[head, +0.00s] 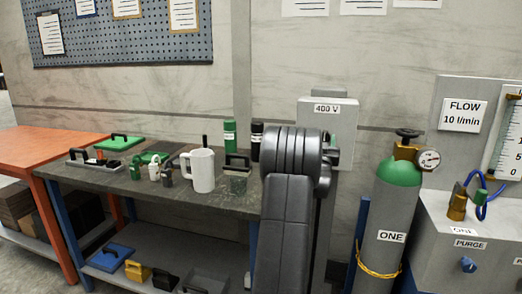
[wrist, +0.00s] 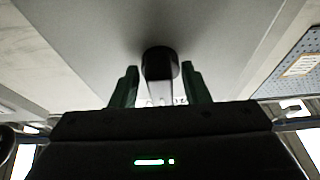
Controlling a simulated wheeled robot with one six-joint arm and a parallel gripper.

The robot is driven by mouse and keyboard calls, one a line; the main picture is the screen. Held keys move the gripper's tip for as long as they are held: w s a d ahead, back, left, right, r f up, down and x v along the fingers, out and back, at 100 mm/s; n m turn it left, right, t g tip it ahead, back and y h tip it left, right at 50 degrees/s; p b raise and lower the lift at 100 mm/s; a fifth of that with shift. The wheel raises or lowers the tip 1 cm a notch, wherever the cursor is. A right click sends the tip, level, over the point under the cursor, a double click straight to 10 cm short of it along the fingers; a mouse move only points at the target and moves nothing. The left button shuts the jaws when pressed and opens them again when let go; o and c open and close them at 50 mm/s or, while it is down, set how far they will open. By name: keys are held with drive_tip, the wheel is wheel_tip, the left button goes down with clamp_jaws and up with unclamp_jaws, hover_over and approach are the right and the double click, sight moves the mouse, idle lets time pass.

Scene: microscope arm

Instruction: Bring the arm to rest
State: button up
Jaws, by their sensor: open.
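My arm stands in the middle of the head view as a dark grey, thick, folded shape, in front of the right end of the workbench. My gripper is hidden in the head view. In the wrist view, my gripper (wrist: 160,84) shows two dark green fingers spread apart, with nothing seen held between them. Beyond the fingers is a black, rounded end on a pale stem, in front of a large plain grey surface. I cannot tell what it is or whether the fingers touch it.
The dark workbench (head: 222,203) carries a white mug (head: 202,171), a green bottle (head: 230,135) and several tools. An orange table (head: 45,147) stands left. To the right are a gas cylinder (head: 393,215) with a gauge (head: 428,160) and a grey purge box (head: 480,240). A 400 V box (head: 326,110) is behind my arm.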

drive_tip(key=shift+a+r+m+h+p, duration=0.15)
drive_tip(key=shift+r+m+h+p, duration=0.25)
drive_tip(key=shift+m+p, duration=0.35)
drive_tip(key=m+g+h+p, duration=0.1)
drive_tip(key=m+p, duration=0.2)
drive_tip(key=p, duration=0.1)
drive_tip(key=m+g+h+p, duration=0.1)
drive_tip(key=m+h+p, duration=0.1)
drive_tip(key=p, duration=0.3)
drive_tip(key=shift+m, duration=0.75)
drive_tip(key=b+v, duration=0.3)
drive_tip(key=v, duration=0.8)
drive_tip(key=shift+f, duration=0.2)
